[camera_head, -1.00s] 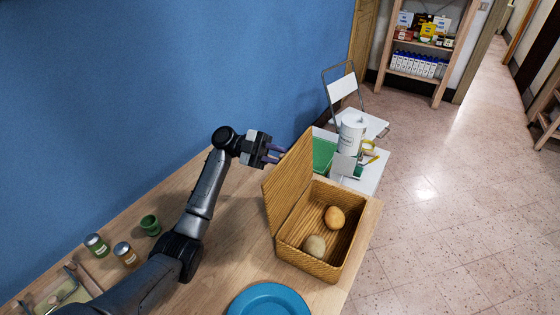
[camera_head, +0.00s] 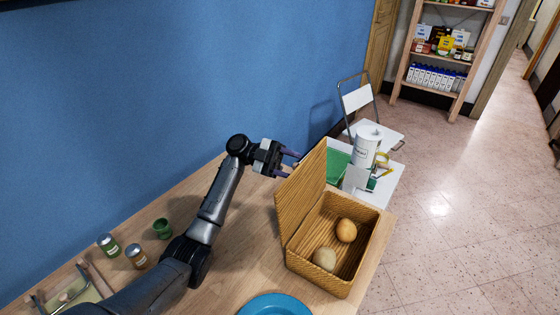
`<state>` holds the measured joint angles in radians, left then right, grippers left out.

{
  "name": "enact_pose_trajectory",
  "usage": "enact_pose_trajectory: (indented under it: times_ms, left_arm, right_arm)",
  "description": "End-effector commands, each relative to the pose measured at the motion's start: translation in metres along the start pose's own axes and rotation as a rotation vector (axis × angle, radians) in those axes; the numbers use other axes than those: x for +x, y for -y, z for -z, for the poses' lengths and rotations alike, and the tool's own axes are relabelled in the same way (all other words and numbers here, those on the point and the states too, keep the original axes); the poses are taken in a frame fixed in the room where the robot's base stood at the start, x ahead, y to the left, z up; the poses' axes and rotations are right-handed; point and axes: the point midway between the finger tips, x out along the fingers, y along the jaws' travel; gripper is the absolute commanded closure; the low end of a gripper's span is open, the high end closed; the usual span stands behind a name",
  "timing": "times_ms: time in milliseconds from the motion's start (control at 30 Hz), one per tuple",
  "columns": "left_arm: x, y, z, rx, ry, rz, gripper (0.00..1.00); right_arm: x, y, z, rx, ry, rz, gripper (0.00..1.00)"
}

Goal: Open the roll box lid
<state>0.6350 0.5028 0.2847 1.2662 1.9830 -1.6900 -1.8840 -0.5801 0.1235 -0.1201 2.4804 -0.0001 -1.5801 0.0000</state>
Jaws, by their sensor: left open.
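The woven roll box (camera_head: 318,278) stands at the right end of the wooden counter. Its lid (camera_head: 302,195) is raised, standing up on the box's left side and leaning a little outward. Two rolls lie inside: an orange-brown one (camera_head: 346,230) and a paler one (camera_head: 325,259). My left gripper (camera_head: 291,162) is open and empty, behind the lid on its left side, close to the upper part of the lid. I cannot tell whether a fingertip touches it. My right gripper is out of view.
A blue plate (camera_head: 274,305) lies at the front of the counter (camera_head: 240,262). A green cup (camera_head: 162,228) and two jars (camera_head: 136,256) stand at left. A white side table with a paper roll (camera_head: 367,146) is beyond the box. The blue wall borders the counter's back.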

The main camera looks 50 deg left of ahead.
Motion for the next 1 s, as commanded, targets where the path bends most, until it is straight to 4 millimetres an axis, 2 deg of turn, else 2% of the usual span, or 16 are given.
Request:
enact_pose_trajectory:
  times_ms: [167,600,800,1000]
  left_arm:
    - [-0.022,0.001,0.000,-0.001,0.001,0.002,0.52]
    - [-0.106,0.001,0.000,0.000,0.001,0.003,0.52]
    - [-0.127,0.000,0.000,0.000,0.001,0.001,0.52]
    - [-0.135,0.000,0.000,-0.001,0.001,0.001,0.52]
  right_arm:
    - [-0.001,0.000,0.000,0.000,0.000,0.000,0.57]
    - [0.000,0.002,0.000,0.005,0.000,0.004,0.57]
    - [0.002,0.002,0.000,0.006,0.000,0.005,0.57]
    - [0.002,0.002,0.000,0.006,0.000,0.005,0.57]
